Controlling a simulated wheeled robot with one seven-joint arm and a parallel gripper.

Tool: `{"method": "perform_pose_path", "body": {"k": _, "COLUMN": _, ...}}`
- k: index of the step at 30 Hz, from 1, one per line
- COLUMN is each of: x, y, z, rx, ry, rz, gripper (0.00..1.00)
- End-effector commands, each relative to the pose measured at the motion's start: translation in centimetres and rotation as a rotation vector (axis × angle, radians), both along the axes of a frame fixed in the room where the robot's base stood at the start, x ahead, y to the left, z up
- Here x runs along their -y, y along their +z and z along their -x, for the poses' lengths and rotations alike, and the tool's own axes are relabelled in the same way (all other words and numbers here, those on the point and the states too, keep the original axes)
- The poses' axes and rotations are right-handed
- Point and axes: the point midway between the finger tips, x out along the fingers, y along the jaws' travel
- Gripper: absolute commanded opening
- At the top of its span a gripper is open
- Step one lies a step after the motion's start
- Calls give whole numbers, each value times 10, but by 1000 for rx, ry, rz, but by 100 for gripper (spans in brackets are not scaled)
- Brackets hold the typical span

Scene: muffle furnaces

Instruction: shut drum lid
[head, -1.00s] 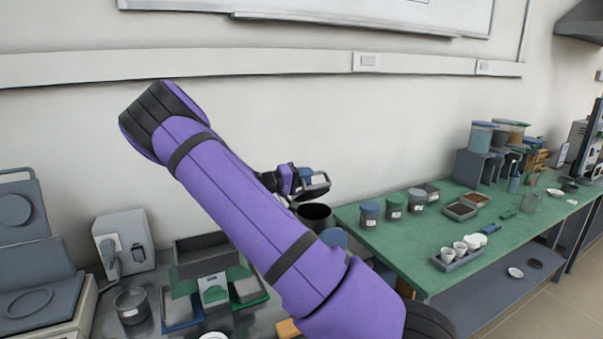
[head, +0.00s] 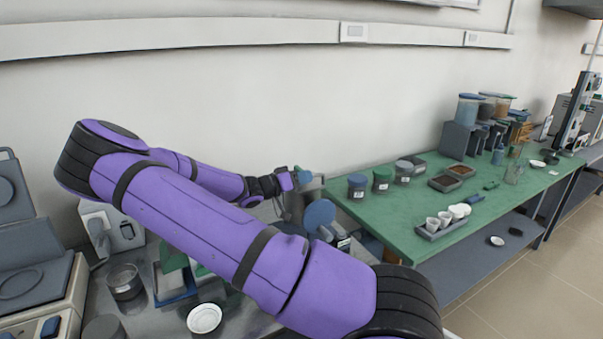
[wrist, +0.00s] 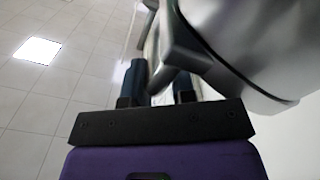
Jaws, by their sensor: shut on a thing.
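The drum (head: 311,190) is a grey metal cylinder behind my arm in the head view, partly hidden by my gripper (head: 298,178). In the wrist view, a large, smooth grey metal body (wrist: 245,45) fills the upper right. A grey bar-like handle (wrist: 175,50) sticks out from it and passes between my dark blue fingers (wrist: 158,85). My gripper is shut on this handle. I take it for the drum lid's handle, but lid and drum are hard to tell apart. The drum's opening does not show in the head view.
A blue round disc (head: 319,215) stands close in front of the drum. A green table (head: 400,222) with jars and a cup tray (head: 440,225) is at right. A steel bench with a white dish (head: 204,318) and metal pot (head: 124,282) is at left.

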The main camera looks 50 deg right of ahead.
Motion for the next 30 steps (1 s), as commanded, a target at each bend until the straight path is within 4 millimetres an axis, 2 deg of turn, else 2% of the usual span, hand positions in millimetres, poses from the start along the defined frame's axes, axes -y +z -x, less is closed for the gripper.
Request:
{"method": "perform_pose_path", "body": {"k": 1, "x": 0, "y": -2, "z": 8, "rx": -9, "ry": -15, "rz": 4, "gripper": 0}}
{"method": "perform_pose_path", "body": {"k": 18, "x": -2, "y": -11, "z": 9, "rx": -13, "ry": -13, "rz": -7, "gripper": 0}}
{"method": "perform_pose_path", "body": {"k": 19, "x": -1, "y": -11, "z": 9, "rx": -13, "ry": -13, "rz": -7, "gripper": 29}}
{"method": "perform_pose_path", "body": {"k": 21, "x": -1, "y": -11, "z": 9, "rx": -13, "ry": -13, "rz": -7, "gripper": 39}}
{"method": "perform_pose_path", "body": {"k": 30, "x": -1, "y": -11, "z": 9, "rx": -14, "ry": -12, "rz": -9, "gripper": 39}}
